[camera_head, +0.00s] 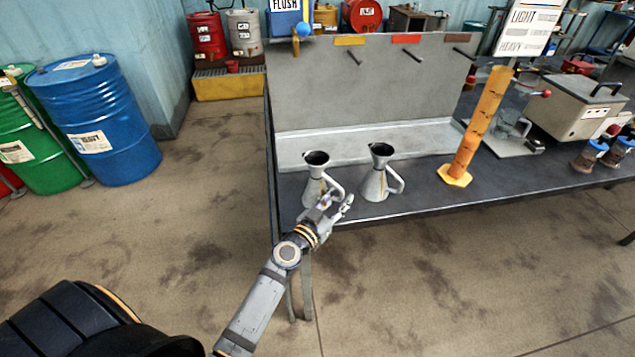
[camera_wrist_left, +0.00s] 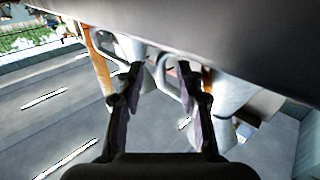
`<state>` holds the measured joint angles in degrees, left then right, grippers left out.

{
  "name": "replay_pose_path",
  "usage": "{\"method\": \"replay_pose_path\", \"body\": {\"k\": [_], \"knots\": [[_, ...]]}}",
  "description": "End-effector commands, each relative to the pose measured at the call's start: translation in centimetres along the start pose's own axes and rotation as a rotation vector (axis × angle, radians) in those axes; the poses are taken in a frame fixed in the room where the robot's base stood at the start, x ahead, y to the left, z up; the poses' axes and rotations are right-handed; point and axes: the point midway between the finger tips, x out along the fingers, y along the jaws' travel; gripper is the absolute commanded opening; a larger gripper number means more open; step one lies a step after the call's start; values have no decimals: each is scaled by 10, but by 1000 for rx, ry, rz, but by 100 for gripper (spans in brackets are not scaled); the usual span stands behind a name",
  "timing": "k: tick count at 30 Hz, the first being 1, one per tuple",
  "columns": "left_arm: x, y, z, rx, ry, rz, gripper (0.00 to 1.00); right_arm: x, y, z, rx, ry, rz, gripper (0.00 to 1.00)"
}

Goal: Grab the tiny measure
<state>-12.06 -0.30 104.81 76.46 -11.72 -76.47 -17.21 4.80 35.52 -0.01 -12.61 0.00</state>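Two grey metal measures with flared necks and side handles stand upright on the workbench. The left measure (camera_head: 315,185) shows at the right of the left wrist view (camera_wrist_left: 236,92), and the right measure (camera_head: 376,184) shows further left there (camera_wrist_left: 128,47). They look close in size; I cannot tell which is the tiny one. My left gripper (camera_head: 337,203) is at the bench's front edge, by the left measure's handle. In the wrist view its fingers (camera_wrist_left: 160,70) are apart, with that handle between or just beyond their tips; contact is unclear. My right gripper is not in view.
The dark workbench (camera_head: 420,196) has a grey back panel (camera_head: 365,85) with pegs. An orange post (camera_head: 478,125) stands right of the measures. A metal box (camera_head: 575,105) is further right. Blue drum (camera_head: 130,130) at left; floor in front is clear.

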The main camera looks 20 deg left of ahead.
Motion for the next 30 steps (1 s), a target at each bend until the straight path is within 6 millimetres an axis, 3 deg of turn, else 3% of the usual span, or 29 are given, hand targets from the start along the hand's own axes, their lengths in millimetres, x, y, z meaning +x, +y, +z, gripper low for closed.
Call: {"method": "replay_pose_path", "body": {"k": [4, 11, 19, 30], "knots": [[18, 0, -1, -2, 0, 0, 37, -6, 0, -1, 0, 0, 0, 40], [19, 0, 0, 0, 0, 0, 37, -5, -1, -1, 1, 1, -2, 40], [19, 0, 0, 0, 0, 0, 1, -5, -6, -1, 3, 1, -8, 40], [19, 0, 0, 0, -1, 0, 0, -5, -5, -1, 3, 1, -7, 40]]}}
